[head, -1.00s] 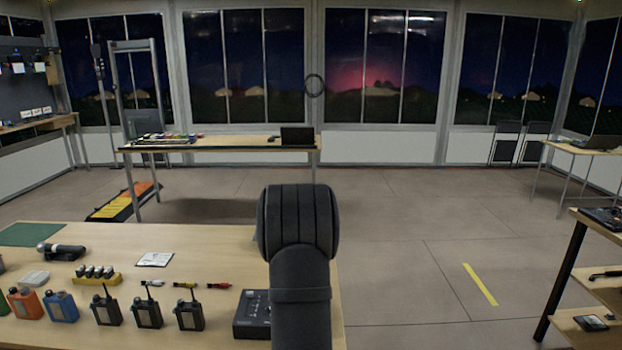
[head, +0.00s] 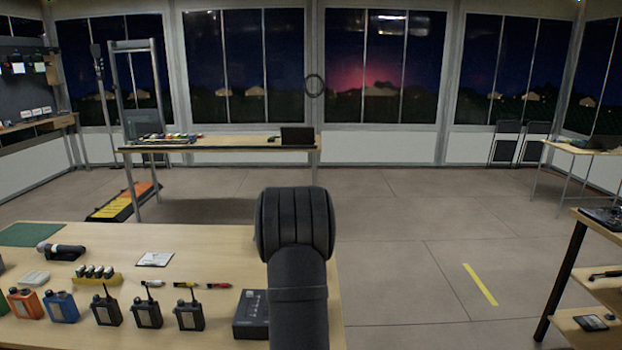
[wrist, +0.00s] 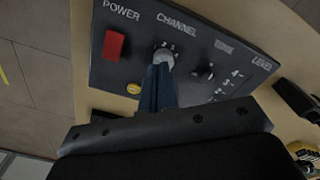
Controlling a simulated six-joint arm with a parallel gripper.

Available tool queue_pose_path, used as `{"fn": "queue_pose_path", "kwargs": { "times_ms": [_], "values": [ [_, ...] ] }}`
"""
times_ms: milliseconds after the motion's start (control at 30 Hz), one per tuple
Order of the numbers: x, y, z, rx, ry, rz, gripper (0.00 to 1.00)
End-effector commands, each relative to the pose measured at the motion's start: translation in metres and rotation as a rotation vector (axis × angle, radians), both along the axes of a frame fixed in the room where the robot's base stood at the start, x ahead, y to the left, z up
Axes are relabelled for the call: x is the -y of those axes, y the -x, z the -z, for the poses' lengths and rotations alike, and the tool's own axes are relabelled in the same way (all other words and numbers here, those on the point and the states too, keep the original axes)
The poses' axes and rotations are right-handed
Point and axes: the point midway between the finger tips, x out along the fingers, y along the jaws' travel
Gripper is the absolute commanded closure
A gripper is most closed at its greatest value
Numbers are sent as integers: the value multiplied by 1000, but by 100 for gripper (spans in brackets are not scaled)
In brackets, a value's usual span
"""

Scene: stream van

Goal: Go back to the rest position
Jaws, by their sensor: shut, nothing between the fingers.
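My gripper (wrist: 158,88) shows in the wrist view with its fingers together and nothing held. Its tips lie in front of the dark control box (wrist: 125,68), close to the pale CHANNEL knob (wrist: 164,57). I cannot tell whether they touch the knob. The box also carries a red POWER switch (wrist: 114,45), a yellow button (wrist: 133,88), another dark knob (wrist: 205,72) and LEVEL markings. In the head view the control box (head: 247,315) sits at the table's right end, partly behind my arm. My gripper is hidden there.
The wooden table (head: 200,265) holds several radios (head: 147,314), a yellow battery rack (head: 97,279), a white card (head: 156,259), small coloured connectors (head: 187,285) and a dark handheld device (head: 66,252). Open floor (head: 400,260) lies to the right. A dark-legged shelf (head: 570,255) stands at the far right.

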Motion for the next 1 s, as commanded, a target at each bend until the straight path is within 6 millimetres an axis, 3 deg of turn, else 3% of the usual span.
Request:
{"fn": "queue_pose_path", "kwargs": {
  "times_ms": [567, 1000],
  "values": [
    [-5, 0, 5, -16, 6, -474, 100],
    [-5, -1, -82, -13, 7, -487, 100]
  ]
}}
